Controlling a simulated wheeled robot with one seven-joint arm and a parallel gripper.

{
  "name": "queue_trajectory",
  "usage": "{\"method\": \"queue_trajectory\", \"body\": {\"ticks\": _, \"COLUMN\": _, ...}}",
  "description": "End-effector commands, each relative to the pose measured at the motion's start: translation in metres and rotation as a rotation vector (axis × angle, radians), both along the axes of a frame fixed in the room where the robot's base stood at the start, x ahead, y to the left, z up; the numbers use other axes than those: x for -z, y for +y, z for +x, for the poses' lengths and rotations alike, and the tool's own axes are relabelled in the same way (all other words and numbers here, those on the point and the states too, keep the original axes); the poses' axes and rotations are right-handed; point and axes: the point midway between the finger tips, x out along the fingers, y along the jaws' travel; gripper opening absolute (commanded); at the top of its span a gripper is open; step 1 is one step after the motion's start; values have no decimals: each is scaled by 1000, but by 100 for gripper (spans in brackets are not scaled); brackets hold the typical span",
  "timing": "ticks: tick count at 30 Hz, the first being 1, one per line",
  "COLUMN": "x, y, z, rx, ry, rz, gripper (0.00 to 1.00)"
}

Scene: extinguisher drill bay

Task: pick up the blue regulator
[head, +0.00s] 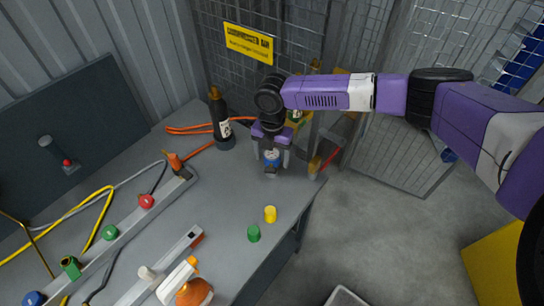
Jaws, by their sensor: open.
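The gripper is open.
A dark bottle (220,120) stands behind and left of the gripper. A yellow cap (270,214) and a green cap (254,233) stand in front. A spray bottle (185,285) is at the near edge. An orange hose (190,128) lies at the back. The bench middle is clear.

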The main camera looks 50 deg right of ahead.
Motion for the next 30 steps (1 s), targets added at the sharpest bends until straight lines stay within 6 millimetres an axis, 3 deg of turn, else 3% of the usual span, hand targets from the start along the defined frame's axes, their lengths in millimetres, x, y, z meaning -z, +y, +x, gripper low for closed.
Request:
{"method": "queue_trajectory", "body": {"ticks": 7, "x": 3, "y": 0, "z": 0, "rx": 0, "ry": -1, "rz": -1, "gripper": 73}}
{"method": "queue_trajectory", "body": {"ticks": 18, "x": 2, "y": -1, "z": 1, "rx": 1, "ry": -2, "rz": 0, "gripper": 0}}
{"method": "queue_trajectory", "body": {"ticks": 30, "x": -6, "y": -1, "z": 1, "rx": 0, "ry": -3, "rz": -1, "gripper": 0}}
